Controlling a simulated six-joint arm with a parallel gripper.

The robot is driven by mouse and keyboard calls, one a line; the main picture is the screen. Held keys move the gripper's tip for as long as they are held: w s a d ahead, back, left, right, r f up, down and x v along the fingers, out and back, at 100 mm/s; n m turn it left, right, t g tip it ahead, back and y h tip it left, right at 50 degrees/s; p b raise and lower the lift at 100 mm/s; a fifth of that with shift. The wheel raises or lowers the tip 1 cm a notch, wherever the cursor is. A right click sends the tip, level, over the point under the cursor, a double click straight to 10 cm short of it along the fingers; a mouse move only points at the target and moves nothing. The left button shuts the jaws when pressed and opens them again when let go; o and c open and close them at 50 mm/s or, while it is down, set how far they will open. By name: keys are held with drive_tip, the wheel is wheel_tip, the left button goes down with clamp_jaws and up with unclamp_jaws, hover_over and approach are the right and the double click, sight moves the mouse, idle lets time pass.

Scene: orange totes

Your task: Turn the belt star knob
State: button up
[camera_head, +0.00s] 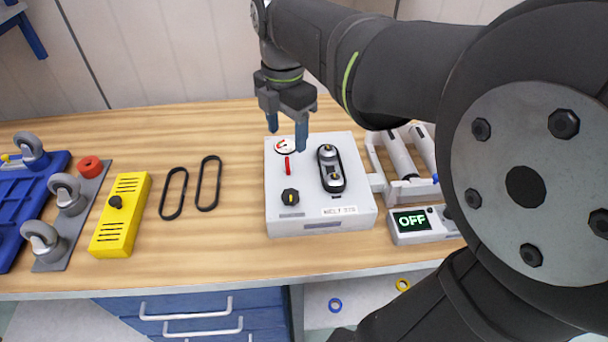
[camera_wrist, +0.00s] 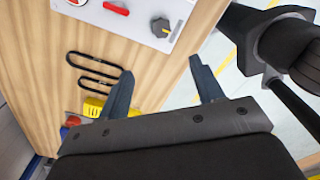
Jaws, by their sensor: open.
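The black star knob (camera_head: 290,196) with a yellow mark sits at the lower left of the grey box's top face (camera_head: 310,217). It also shows near the top of the wrist view (camera_wrist: 161,28). A black belt (camera_head: 321,169) runs around two pulleys on the right of the same face. My gripper (camera_head: 287,132) is open and empty, above the back of the box and apart from the knob. In the wrist view its two fingers (camera_wrist: 162,68) are spread wide, with the knob beyond them. My gripper partly covers the gauge area.
A red lever (camera_head: 288,166) and a round gauge (camera_head: 284,147) are on the box behind the knob. Two loose belts (camera_head: 208,184) and a yellow box (camera_head: 121,214) lie left. A roller unit (camera_head: 400,155) and an OFF display (camera_head: 411,221) stand right. Bare wood lies left of the box.

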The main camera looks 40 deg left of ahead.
sight(290, 194)
wheel_tip(290, 194, down, 17)
drive_tip(key=shift+d+f, duration=0.1)
drive_tip(key=shift+f, duration=0.1)
idle(0.3)
drive_tip(key=shift+c, duration=0.4)
drive_tip(key=c, duration=0.9)
drive_tip(key=shift+m, duration=0.3)
drive_tip(key=m, duration=1.3)
